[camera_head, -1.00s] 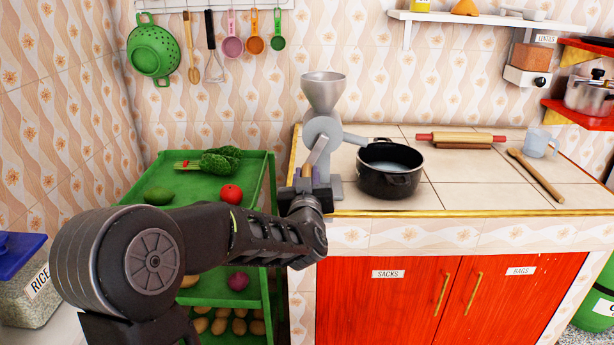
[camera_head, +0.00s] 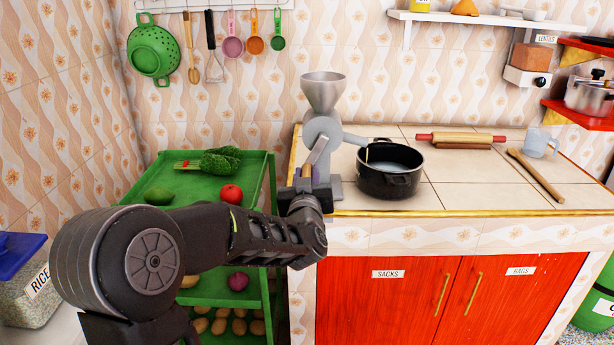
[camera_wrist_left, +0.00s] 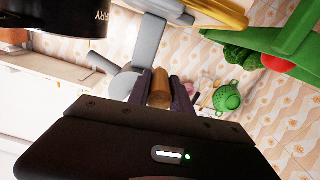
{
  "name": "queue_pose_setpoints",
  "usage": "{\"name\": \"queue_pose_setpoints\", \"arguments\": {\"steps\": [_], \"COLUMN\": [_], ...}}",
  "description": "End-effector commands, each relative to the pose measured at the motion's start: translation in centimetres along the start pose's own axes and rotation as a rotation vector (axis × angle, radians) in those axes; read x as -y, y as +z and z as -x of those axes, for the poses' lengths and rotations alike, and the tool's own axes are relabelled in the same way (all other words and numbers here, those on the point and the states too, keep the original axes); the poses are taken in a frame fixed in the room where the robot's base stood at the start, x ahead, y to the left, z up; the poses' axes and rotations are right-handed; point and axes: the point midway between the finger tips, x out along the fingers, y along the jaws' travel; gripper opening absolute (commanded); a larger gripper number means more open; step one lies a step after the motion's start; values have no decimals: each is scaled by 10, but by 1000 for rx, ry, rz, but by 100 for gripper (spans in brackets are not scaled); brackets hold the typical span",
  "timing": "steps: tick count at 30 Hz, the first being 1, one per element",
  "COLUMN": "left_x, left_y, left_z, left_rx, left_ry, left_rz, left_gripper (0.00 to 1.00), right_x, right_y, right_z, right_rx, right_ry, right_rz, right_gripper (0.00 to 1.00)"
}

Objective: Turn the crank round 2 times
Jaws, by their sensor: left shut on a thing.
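A grey hand grinder (camera_head: 323,130) with a funnel on top stands at the left end of the tiled counter. Its crank arm (camera_head: 318,152) slants down to a wooden handle. My left gripper (camera_head: 305,181) is at the lower end of the crank. In the left wrist view, the wooden handle (camera_wrist_left: 160,90) sits between the two dark fingers, and the gripper is shut on it. A black pot (camera_head: 390,180) stands under the grinder's spout, with a thin yellowish streak at the spout's end. My right gripper is not in view.
A rolling pin (camera_head: 461,138), a wooden spoon (camera_head: 536,175) and a clear jug (camera_head: 540,142) lie or stand on the counter to the right. A green shelf cart (camera_head: 255,190) with vegetables stands left of the counter, below my left arm.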

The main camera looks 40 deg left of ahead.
Motion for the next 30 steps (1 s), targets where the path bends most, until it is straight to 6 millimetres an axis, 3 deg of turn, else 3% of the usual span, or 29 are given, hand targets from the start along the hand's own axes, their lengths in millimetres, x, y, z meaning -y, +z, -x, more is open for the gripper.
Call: {"name": "queue_pose_setpoints", "arguments": {"steps": [11, 30], "left_x": [9, 28], "left_y": [-9, -36], "left_z": [0, 0], "left_rx": [1, 1], "left_ry": [-1, -1], "left_rz": [-131, -559], "left_gripper": [0, 0], "right_x": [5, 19], "right_y": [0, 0], "right_z": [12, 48], "right_rx": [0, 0], "right_ry": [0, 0], "right_rz": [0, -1], "right_gripper": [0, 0]}}
